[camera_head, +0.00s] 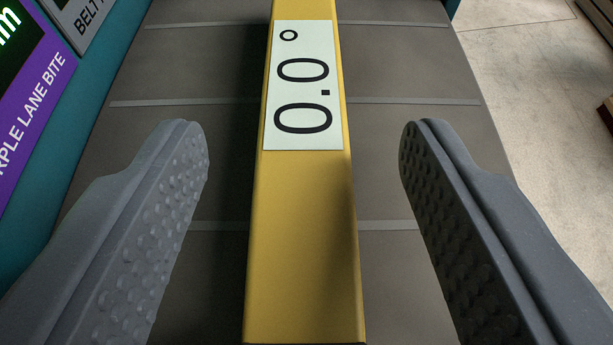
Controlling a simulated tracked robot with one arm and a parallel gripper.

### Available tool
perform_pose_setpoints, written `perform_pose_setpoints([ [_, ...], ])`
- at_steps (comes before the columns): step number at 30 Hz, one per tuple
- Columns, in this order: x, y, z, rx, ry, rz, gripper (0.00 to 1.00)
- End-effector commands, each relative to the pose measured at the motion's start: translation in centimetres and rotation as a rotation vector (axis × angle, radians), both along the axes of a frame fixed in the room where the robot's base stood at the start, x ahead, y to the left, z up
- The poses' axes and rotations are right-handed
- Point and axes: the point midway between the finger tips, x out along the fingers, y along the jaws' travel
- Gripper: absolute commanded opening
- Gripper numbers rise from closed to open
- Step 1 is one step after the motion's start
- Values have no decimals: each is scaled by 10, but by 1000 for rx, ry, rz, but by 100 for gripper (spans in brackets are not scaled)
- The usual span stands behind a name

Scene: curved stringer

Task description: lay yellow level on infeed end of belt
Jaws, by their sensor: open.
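The yellow level (305,230) is a long yellow bar with a white label reading 0.0° near its upper part. It runs up the middle of the view, lengthwise along the grey belt (400,170), and appears to lie on it. Its far end is cut off by the top edge of the picture. My gripper (304,150) is open, with one grey dimpled finger on each side of the level. Clear gaps show between both fingers and the bar, and neither touches it. I cannot tell which end of the belt this is.
The belt has thin light cross strips. A teal frame with a purple sign (35,120) and a dark display stands along the left. A pale concrete floor (540,90) lies to the right, with a small brown object at the far right edge.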

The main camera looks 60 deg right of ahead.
Motion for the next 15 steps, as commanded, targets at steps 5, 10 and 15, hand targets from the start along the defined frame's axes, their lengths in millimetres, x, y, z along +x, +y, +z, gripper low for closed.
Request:
perform_pose_setpoints([
  [5,-16,26,13,2,1,5,52],
  [10,-28,42,21,0,0,2,52],
  [15,-33,50,24,2,0,2,52],
])
